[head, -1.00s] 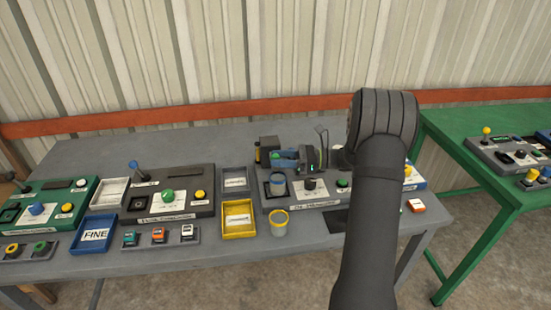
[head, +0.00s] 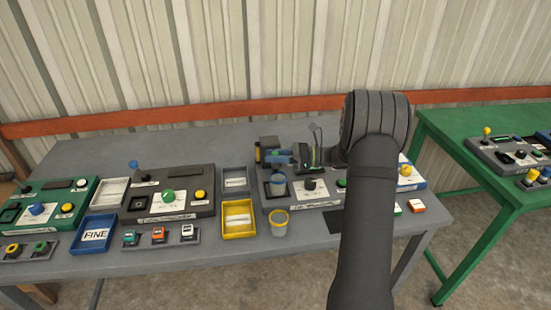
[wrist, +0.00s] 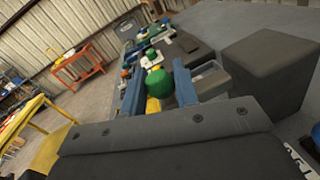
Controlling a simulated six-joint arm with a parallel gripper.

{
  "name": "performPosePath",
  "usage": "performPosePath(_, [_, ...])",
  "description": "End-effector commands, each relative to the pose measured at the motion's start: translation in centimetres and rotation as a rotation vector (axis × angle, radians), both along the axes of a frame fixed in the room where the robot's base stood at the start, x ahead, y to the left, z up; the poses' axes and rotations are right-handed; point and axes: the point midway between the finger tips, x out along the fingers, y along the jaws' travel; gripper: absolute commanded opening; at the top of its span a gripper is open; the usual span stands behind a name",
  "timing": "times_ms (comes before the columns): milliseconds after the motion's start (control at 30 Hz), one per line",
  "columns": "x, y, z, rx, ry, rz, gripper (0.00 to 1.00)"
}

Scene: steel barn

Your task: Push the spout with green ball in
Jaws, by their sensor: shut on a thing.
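My gripper (head: 299,154) is at that spout's right side, partly hidden by my wrist. My gripper is shut on the spout with the green ball; the exact contact is hard to see.
A yellow-rimmed cup (head: 279,226) stands before the station, beside a yellow tray (head: 238,233). Other panels crowd the left, such as the dark one (head: 150,212). A green table (head: 455,170) is at right. My arm hides the station's right part.

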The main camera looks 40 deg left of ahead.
Motion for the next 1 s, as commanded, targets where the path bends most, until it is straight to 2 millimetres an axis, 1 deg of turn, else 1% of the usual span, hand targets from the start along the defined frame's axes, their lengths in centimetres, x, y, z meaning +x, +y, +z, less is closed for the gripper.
performPosePath(100, [1.1,1.0,0.0,0.002,-0.001,-0.002,0.00])
performPosePath(200, [1.6,1.5,0.0,0.002,-0.002,-0.002,0.00])
performPosePath(500, [1.7,1.6,0.0,0.001,-0.001,-0.003,0.00])
performPosePath(533, [1.7,1.6,0.0,0.001,-0.001,-0.003,0.34])
performPosePath(600, [1.7,1.6,0.0,0.001,0.000,-0.002,0.48])
performPosePath(867, [1.7,1.6,0.0,0.001,0.000,-0.002,0.48])
performPosePath(1000, [2.1,1.0,0.0,0.001,-0.001,-0.003,0.48])
